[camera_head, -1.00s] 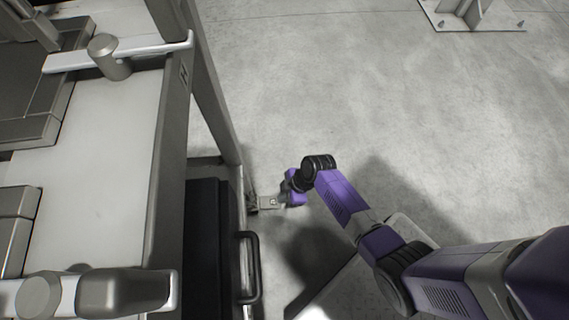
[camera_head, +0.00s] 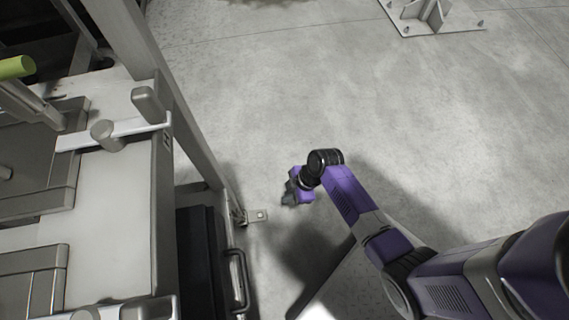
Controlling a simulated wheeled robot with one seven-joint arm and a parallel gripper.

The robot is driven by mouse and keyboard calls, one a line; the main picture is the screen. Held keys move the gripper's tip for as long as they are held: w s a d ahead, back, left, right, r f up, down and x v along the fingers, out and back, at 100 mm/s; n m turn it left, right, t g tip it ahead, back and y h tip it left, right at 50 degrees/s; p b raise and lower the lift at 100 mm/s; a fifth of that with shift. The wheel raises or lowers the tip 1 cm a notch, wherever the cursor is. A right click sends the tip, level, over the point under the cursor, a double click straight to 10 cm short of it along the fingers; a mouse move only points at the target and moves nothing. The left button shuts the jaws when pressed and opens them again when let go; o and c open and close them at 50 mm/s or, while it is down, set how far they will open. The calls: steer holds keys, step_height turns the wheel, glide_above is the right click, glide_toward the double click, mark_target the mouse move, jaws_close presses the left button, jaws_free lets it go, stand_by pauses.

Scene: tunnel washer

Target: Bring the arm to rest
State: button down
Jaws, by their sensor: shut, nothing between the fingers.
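My gripper (camera_head: 289,199) is at the end of my purple and grey arm, left of the middle of the head view. It points down and away from the camera, so its fingers are small and dark there. It is shut with nothing visible in it. It hangs over bare concrete floor, just right of the machine's foot plate (camera_head: 256,216), and seems apart from it.
The washer's grey frame (camera_head: 160,100) and pale panel (camera_head: 108,215) fill the left side. A black unit with a handle (camera_head: 238,280) stands low beside it. A bolted steel base plate (camera_head: 432,17) is at the top right. Open floor (camera_head: 400,110) lies between.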

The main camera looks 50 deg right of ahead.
stand_by(0.6)
steer(key=w+d+r+m+t+h, duration=0.3)
steer(key=w+d+r+m+t, duration=0.15)
steer(key=w, duration=0.25)
step_height(320, 180, up, 7)
steer(key=s+d+m+t+h, duration=0.2)
steer(key=m, duration=0.2)
steer(key=s+a+r+m+t+y, duration=0.1)
steer(key=s+a+r+t, duration=0.35)
steer(key=s+r, duration=0.8)
steer(key=s+a+r+m+t, duration=0.1)
steer(key=s+a+r, duration=0.8)
steer(key=r, duration=0.6)
step_height(320, 180, up, 26)
steer(key=d+p, duration=0.1)
steer(key=p, duration=2.6)
steer(key=shift+s+d+r, duration=0.25)
steer(key=shift+s+d, duration=0.05)
steer(key=shift+s, duration=0.15)
